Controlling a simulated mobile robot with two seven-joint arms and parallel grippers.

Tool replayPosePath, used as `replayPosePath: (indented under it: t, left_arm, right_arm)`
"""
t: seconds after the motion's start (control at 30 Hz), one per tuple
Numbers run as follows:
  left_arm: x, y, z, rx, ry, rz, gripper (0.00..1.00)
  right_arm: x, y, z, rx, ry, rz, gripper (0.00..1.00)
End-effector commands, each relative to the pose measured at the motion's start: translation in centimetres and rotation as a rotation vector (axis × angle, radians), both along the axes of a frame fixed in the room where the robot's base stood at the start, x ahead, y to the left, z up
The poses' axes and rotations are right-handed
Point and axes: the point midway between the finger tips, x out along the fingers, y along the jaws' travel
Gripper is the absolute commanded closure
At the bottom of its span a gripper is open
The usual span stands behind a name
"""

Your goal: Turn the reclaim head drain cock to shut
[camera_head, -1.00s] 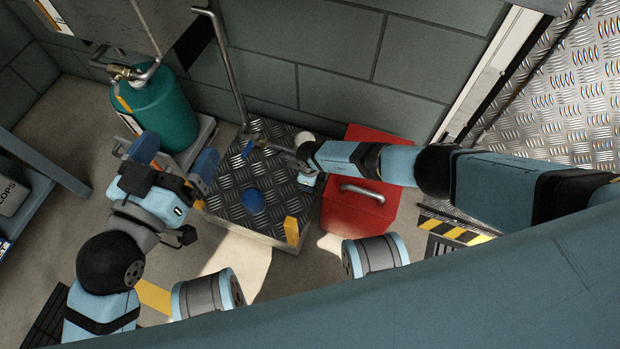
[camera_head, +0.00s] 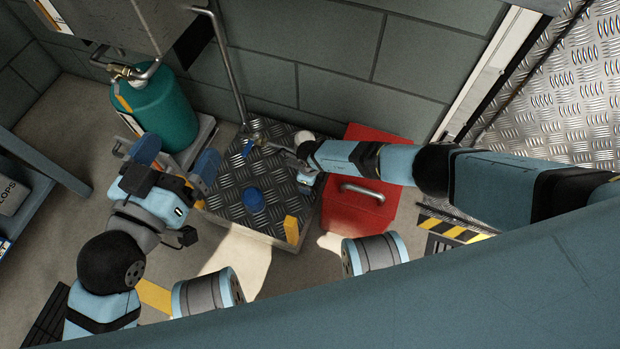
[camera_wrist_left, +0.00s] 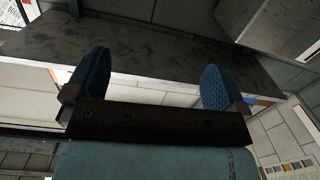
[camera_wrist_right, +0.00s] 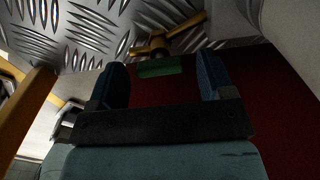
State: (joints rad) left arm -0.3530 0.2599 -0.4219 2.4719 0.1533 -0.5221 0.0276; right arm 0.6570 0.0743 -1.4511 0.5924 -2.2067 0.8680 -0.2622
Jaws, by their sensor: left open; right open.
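A brass cock (camera_head: 257,130) sits at the foot of a thin grey pipe, above the diamond-plate platform. In the right wrist view a brass fitting (camera_wrist_right: 160,44) with yellowish arms shows just beyond the fingers, with a green piece (camera_wrist_right: 162,68) in front of it. I cannot tell how its handle is set. My right gripper (camera_head: 277,150) is open beside the cock, on its right; its blue fingers (camera_wrist_right: 163,82) stand apart with nothing gripped. My left gripper (camera_head: 177,160) is open and empty, left of the platform; its spread fingers also show in the left wrist view (camera_wrist_left: 147,85).
A teal tank (camera_head: 160,110) with a brass valve stands at the back left. A blue dome (camera_head: 253,200) and a yellow block (camera_head: 291,230) are on the platform (camera_head: 228,208). A red toolbox (camera_head: 350,213) is under my right arm. Bare floor lies in front.

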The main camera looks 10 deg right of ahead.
Motion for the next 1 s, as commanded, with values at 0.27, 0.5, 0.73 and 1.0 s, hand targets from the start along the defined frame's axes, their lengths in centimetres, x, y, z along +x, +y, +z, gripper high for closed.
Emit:
replayPosePath:
  t: [0.27,0.5,0.73,1.0]
  left_arm:
    - [-0.2,-0.2,1.4,-0.025,0.035,-0.008,0.0]
    - [-1.1,-0.5,4.2,-0.134,0.027,0.031,0.0]
    - [-1.2,-0.1,7.7,-0.19,-0.087,0.059,0.0]
    - [-1.4,0.0,9.0,-0.212,-0.137,0.068,0.0]
  right_arm:
    - [0.1,0.0,2.3,0.001,-0.002,0.001,0.26]
    - [0.1,-0.1,8.0,0.001,-0.001,0.001,0.26]
    - [0.0,-0.1,12.2,0.0,-0.001,0.001,0.26]
    - [0.0,0.0,13.8,-0.001,0.001,0.0,0.26]
